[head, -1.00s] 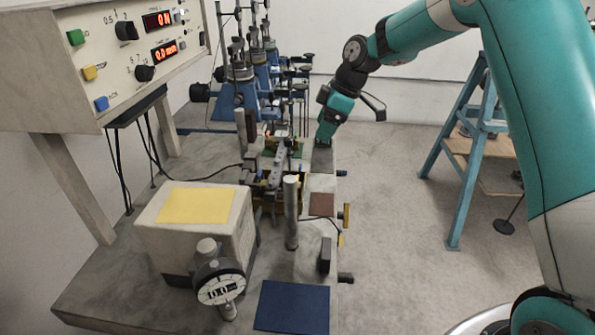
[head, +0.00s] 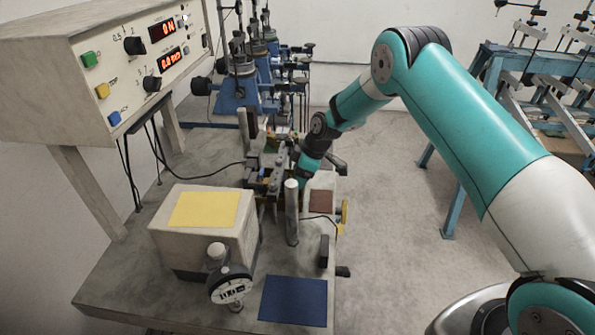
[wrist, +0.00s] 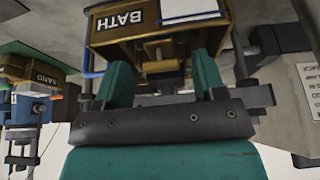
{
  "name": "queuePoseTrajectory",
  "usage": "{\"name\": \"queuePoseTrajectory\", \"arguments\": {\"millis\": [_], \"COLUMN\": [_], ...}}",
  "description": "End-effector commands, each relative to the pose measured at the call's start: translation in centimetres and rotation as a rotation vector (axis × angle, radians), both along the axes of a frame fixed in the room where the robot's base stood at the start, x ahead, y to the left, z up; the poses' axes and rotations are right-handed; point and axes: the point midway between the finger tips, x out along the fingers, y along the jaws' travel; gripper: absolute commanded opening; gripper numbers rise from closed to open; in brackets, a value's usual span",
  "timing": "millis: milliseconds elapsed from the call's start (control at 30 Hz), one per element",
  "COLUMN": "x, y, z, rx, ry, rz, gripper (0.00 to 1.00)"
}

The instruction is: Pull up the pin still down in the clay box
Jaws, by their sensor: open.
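In the wrist view my gripper (wrist: 161,72) is open, with one teal finger on each side. Nothing shows held between them. A brown box labelled BATH (wrist: 125,22) is just beyond the fingertips. Another brown box (wrist: 40,75), with a label that seems to read SAND, is at the left. No label reading CLAY is legible, and I cannot make out a lowered pin. In the head view my gripper (head: 304,181) is low beside the dark lever fixture (head: 268,165), partly hidden behind the grey post.
The upright grey post (head: 292,212) stands close in front of my gripper. A pale block with a yellow top (head: 203,209), a dial gauge (head: 230,288) and a blue mat (head: 294,301) are nearer. A control panel (head: 130,70) overhangs the left. Open floor lies right of the bench.

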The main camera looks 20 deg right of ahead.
Motion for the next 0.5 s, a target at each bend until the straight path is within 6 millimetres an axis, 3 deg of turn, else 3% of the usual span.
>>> {"name": "queuePoseTrajectory", "arguments": {"millis": [333, 500], "x": [0.06, 0.05], "y": [0.19, 0.15], "z": [-0.49, -0.46], "rx": [0.0, 0.0], "ry": [0.0, 0.0], "rz": [0.0, -0.001], "gripper": [0.64, 0.27]}}
